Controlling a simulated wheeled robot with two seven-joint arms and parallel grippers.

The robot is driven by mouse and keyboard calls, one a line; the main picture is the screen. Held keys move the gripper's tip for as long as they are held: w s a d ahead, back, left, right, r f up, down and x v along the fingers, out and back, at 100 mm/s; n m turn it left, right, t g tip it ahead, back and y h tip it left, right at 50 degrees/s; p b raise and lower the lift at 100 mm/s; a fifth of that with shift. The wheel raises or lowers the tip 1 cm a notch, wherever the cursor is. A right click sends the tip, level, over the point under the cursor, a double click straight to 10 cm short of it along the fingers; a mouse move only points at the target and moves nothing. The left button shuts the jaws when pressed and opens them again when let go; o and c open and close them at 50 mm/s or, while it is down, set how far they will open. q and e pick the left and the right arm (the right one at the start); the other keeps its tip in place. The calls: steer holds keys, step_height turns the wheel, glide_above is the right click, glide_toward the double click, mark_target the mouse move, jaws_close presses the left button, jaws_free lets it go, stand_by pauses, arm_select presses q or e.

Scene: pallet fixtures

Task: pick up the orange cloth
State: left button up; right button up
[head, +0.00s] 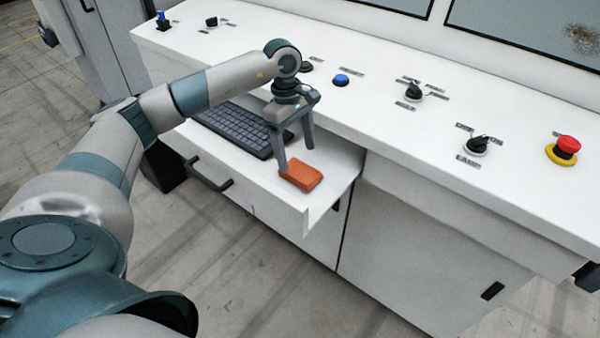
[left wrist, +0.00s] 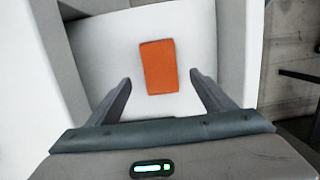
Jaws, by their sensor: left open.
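The orange cloth (head: 301,176) is a small folded block lying flat on the white pull-out drawer shelf (head: 335,178), near its front right corner. My left gripper (head: 296,158) is open and points down just above and behind the cloth in the head view. In the left wrist view the cloth (left wrist: 158,66) lies ahead of and between the two open fingers (left wrist: 160,88), with white shelf around it. Nothing is between the fingers. My right gripper is not in view.
A black keyboard (head: 240,129) lies on the shelf left of the cloth. The white console top above carries a blue button (head: 341,80), black knobs (head: 413,92) and a red emergency button (head: 566,148). A drawer handle (head: 208,176) sticks out in front.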

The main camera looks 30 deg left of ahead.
mark_target(300, 170)
arm_select(q)
steer(key=shift+s+d+f+p, duration=0.1)
steer(key=shift+d+f+p, duration=0.1)
steer(key=shift+f+p, duration=0.5)
steer(key=f+p, duration=0.1)
steer(key=f, duration=0.1)
steer(key=shift+d+f+p, duration=0.25)
steer(key=shift+f+p, duration=0.05)
steer(key=shift+p, duration=0.1)
steer(key=shift+f, duration=0.55)
steer(key=c, duration=1.2)
steer(key=shift+r, duration=0.1)
